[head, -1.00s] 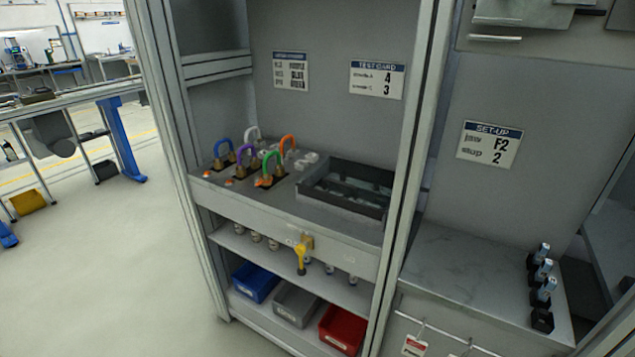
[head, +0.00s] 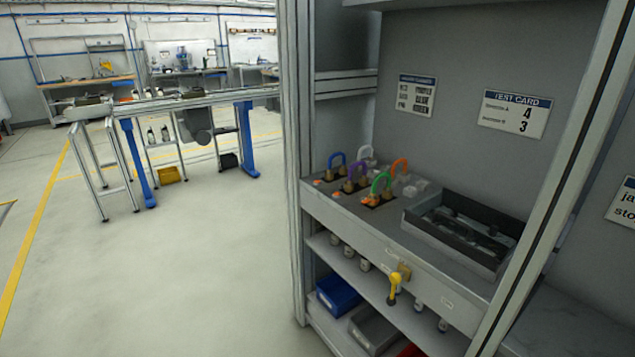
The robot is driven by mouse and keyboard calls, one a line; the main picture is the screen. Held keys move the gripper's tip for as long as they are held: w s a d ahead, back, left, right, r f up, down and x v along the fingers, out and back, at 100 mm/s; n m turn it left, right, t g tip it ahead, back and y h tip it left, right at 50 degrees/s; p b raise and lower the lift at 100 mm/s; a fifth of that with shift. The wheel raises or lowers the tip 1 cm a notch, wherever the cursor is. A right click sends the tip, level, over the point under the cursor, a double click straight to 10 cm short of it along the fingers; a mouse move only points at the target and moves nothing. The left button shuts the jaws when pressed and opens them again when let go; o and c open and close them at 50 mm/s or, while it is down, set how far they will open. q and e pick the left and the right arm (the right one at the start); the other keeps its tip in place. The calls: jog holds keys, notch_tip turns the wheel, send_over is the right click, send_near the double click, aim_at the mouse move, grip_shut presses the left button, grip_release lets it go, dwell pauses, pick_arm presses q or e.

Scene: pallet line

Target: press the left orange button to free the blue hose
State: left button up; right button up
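The blue hose (head: 337,158) is a small loop at the back left of a grey panel (head: 440,262) in the metal cabinet. Purple (head: 361,169), green (head: 381,183), orange (head: 399,166) and white (head: 366,153) loops stand close to it. Small orange buttons sit by the loops; one orange button (head: 317,182) is at the panel's left edge, in front of the blue loop. The buttons are too small to tell if any is pressed. Neither of my grippers is in view.
A cabinet post (head: 297,120) stands left of the panel, another slants at right. A black tray (head: 465,232) lies right of the hoses. A yellow handle (head: 394,288) sticks out in front. Blue (head: 338,293) and grey bins are below. Open floor (head: 200,270) lies left.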

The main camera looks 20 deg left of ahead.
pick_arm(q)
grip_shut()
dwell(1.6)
